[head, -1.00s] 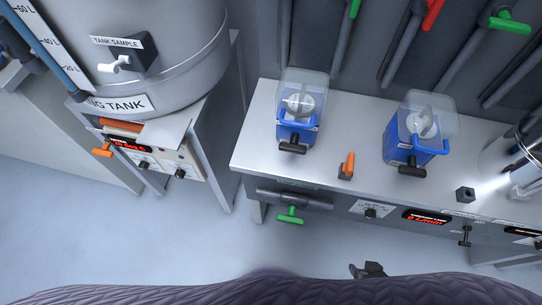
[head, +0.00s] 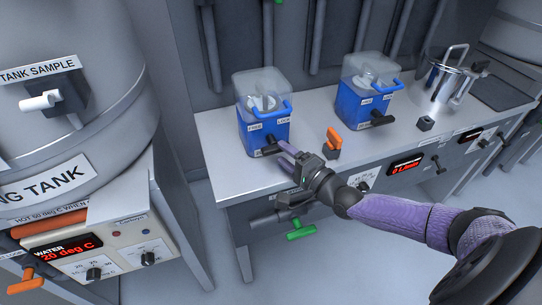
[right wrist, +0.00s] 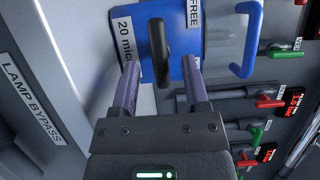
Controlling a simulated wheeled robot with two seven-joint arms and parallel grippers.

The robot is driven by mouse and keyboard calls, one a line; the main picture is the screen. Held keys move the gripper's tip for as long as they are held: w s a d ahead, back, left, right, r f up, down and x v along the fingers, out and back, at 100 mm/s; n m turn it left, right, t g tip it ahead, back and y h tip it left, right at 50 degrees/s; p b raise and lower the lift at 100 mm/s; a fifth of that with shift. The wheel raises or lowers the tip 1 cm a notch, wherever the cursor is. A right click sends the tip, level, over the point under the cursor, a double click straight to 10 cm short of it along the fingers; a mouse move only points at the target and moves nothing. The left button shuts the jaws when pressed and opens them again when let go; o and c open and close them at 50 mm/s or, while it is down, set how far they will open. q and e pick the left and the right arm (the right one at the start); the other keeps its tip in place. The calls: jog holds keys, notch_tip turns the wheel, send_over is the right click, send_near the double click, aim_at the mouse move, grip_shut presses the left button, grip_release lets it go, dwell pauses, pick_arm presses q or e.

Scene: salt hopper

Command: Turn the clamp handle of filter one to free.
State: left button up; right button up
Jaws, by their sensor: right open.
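The left blue filter housing (head: 262,135) with a clear cover stands on the bench in the head view, with FREE and LOCK labels on its front. I take it for filter one, but no number is legible. Its black clamp handle (head: 268,150) sticks out low on the front, at my right gripper (head: 284,154). In the right wrist view the handle (right wrist: 161,50) stands upright between the two open fingers of the gripper (right wrist: 160,85), near the FREE label. I cannot tell whether the fingers touch it. My left gripper is not in view.
A second blue filter (head: 370,105) stands to the right, with an orange valve handle (head: 334,139) between the two. A steel pot (head: 444,85) stands farther right. A green handle (head: 300,232) hangs below the bench edge. The big tank (head: 70,90) is at left.

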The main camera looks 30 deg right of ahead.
aim_at(280, 151)
jog(key=w, duration=0.2)
jog(key=w+b, duration=0.1)
jog(key=shift+w+a, duration=0.15)
jog(key=shift+a, duration=0.1)
grip_shut()
